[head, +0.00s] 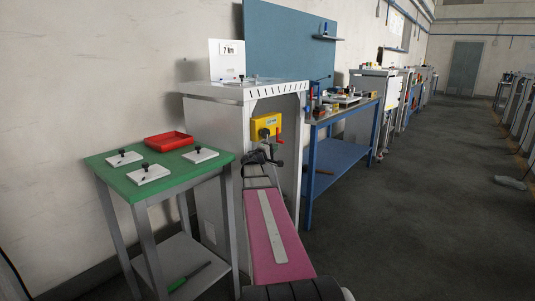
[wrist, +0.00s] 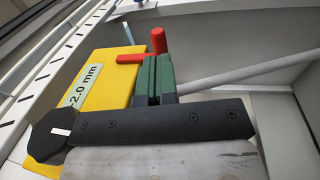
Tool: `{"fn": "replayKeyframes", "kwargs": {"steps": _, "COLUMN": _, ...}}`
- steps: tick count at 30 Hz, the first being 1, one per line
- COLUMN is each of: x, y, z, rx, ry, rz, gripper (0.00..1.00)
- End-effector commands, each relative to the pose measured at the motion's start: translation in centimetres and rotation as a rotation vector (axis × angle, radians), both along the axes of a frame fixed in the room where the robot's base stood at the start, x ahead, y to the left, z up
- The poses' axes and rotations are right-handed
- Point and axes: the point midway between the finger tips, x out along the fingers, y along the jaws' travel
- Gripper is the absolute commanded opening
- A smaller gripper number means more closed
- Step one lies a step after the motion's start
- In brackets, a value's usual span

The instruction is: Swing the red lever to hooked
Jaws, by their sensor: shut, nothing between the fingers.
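The red lever (wrist: 158,41) is in the upper middle of the wrist view. It has a short flat arm lying across the yellow box (wrist: 108,72) and a rounded handle standing up at the arm's right end. In the head view the lever (head: 279,134) is on the right side of the yellow box (head: 262,126), in the grey cabinet's opening. My gripper (wrist: 156,58) has its green-padded fingers together and empty. The fingertips appear just below the lever in the wrist view. They partly cover the lever's lower part, so I cannot tell whether they touch.
The grey cabinet (head: 222,125) surrounds the box, with a slotted top edge above. A grey rod (wrist: 240,72) runs rightward behind my fingers. A green table (head: 128,185) with a red tray (head: 168,139) stands left; a blue workbench (head: 335,150) stands right. Floor farther right is open.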

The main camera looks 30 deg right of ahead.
Motion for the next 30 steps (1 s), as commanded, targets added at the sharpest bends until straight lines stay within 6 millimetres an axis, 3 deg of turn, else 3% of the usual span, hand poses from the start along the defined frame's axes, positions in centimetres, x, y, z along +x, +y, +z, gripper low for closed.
{"fn": "replayKeyframes", "kwargs": {"steps": 3, "x": 0.8, "y": -1.6, "z": 0.2, "rx": 0.000, "ry": 0.000, "rz": -0.002, "gripper": 0.00}}
{"fn": "replayKeyframes", "kwargs": {"steps": 9, "x": 1.2, "y": -2.7, "z": 0.5, "rx": 0.000, "ry": 0.000, "rz": 0.000, "gripper": 0.00}}
{"fn": "replayKeyframes", "kwargs": {"steps": 30, "x": 1.3, "y": -3.2, "z": 0.3, "rx": 0.000, "ry": 0.000, "rz": -0.001, "gripper": 0.00}}
